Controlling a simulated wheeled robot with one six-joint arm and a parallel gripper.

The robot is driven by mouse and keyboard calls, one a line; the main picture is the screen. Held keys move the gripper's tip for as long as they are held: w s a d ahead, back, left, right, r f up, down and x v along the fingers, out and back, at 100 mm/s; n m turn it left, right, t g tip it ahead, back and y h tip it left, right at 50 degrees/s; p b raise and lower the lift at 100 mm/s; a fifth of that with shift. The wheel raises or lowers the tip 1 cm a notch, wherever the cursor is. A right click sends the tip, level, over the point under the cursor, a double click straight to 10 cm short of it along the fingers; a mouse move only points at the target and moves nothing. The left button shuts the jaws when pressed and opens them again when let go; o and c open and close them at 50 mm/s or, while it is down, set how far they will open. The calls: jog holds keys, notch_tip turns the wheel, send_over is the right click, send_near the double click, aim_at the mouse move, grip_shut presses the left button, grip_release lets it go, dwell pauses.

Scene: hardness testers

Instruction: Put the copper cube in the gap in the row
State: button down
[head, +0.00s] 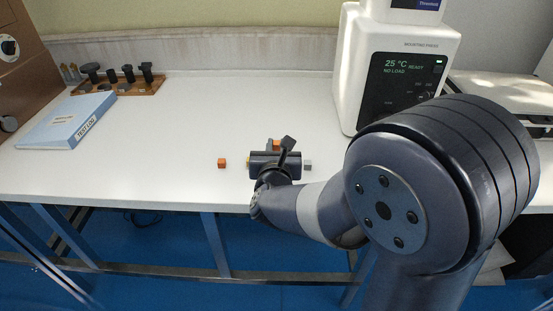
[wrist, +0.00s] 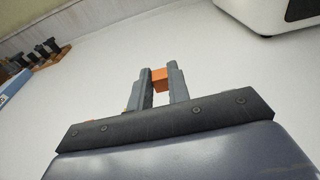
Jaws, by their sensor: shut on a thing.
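My gripper (wrist: 160,84) is shut on the copper cube (wrist: 160,79), which shows orange between the fingertips in the wrist view. In the head view the copper cube (head: 276,144) shows just beyond my gripper, partly hidden by it. An orange cube (head: 222,163) sits on the table to the left. A yellowish cube (head: 248,162) peeks out at my gripper's left side, mostly hidden. A grey cube (head: 308,165) sits just right of my gripper. These three lie roughly in a line; my gripper covers the stretch between the yellowish and grey ones. Whether the held cube touches the table, I cannot tell.
A white mounting press (head: 395,65) stands at the back right. A blue-and-white binder (head: 68,121) and a wooden rack (head: 145,86) with several dark knobbed pieces are at the left. The white table (head: 200,120) is clear between them, with its front edge close to the cubes.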

notch_tip(320, 180, down, 3)
jog(key=shift+f, duration=0.1)
jog(key=shift+f+b, duration=0.6)
jog(key=shift+b, duration=0.8)
jog(key=c, duration=1.3)
grip_release()
jog(key=shift+c, duration=0.2)
jog(key=shift+r, duration=0.15)
jog(key=r+p, duration=0.1)
jog(key=p, duration=0.1)
jog(key=shift+r+p, duration=0.15)
jog(key=shift+p, duration=0.15)
jog(key=s+r, duration=0.1)
jog(key=s, duration=1.1)
jog(key=shift+a+r, duration=0.15)
jog(key=shift+r, duration=0.1)
